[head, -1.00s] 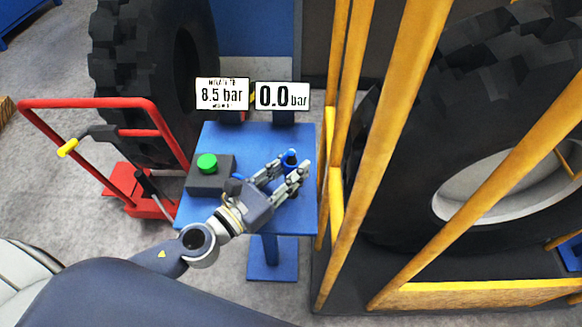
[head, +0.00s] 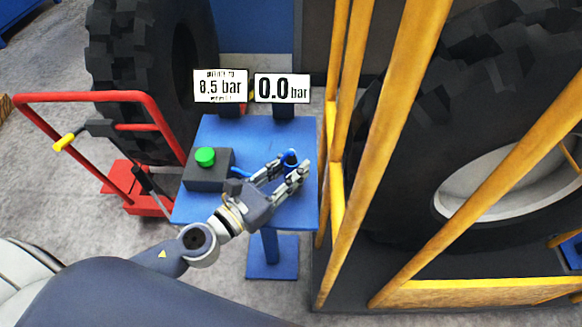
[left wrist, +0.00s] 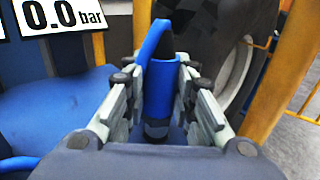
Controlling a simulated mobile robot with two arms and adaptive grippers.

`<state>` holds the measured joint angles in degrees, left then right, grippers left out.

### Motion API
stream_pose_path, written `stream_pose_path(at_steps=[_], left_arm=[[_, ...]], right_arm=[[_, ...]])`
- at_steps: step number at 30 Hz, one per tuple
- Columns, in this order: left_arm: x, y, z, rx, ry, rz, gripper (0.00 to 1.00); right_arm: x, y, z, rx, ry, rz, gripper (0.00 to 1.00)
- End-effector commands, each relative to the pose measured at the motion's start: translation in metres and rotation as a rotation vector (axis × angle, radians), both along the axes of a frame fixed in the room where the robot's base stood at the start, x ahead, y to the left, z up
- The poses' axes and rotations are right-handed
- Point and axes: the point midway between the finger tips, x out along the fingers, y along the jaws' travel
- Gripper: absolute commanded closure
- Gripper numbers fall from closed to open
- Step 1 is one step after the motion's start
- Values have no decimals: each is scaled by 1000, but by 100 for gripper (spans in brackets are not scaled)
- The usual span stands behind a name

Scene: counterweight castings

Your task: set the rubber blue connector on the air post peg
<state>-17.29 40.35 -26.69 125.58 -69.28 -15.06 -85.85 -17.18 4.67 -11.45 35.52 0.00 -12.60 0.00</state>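The blue rubber connector (left wrist: 161,87) stands roughly upright between the two fingers of my left gripper (left wrist: 160,95) in the left wrist view, with its blue hose looping over its top. The pads lie close along both its sides and appear to hold it. A dark piece shows below the connector; I cannot tell whether it is the air post peg. In the head view my left gripper (head: 293,168) is over the right part of the blue stand (head: 222,133), with the connector (head: 290,157) at its fingertips. My right gripper is not in view.
A dark box (head: 208,172) with a green button (head: 205,156) sits left of the gripper. Two signs, 8.5 bar (head: 220,86) and 0.0 bar (head: 282,89), stand behind. Yellow cage bars (head: 336,195) rise close on the right. A red trolley (head: 92,98) is left.

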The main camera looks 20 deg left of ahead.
Motion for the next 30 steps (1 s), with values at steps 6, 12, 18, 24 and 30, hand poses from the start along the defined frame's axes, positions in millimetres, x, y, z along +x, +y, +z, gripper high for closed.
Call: stream_pose_path(at_steps=[6, 12, 18, 24, 30], left_arm=[[0, 0, -1, 0, 2, 0, 52], [-1, 0, -2, 0, 4, 0, 52], [-8, 3, -2, -4, 4, 1, 52], [-27, 13, -3, 0, 9, 3, 52], [-45, 23, -4, 10, 9, 3, 52]], right_arm=[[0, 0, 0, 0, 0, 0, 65], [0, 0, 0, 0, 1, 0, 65], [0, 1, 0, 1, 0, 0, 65], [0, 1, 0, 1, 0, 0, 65], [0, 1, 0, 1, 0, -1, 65]])
